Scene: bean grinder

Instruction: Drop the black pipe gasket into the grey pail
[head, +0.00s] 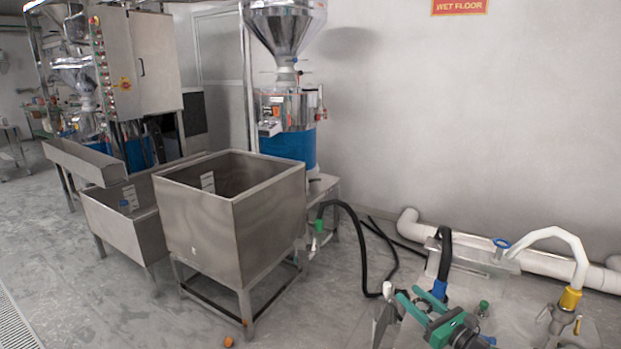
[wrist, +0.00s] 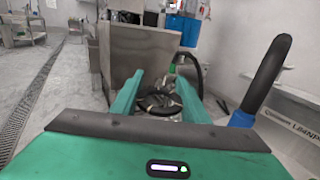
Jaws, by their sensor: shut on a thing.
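My gripper (head: 407,292) is at the lower right of the head view, its green fingers pointing up and left. In the wrist view my gripper (wrist: 160,76) has a dark, rounded thing, apparently the black pipe gasket (wrist: 158,101), between its fingers. The fingers are shut on it, but its outline is partly lost against the clutter behind. I cannot make out the gasket in the head view. I cannot pick out a grey pail for certain in either view.
A large square steel bin (head: 225,215) stands left of my gripper, before a blue grinder (head: 290,145). A black hose (head: 385,250) trails on the floor. White pipes (head: 480,262) run along the wall at right. Open floor (head: 60,270) lies at left.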

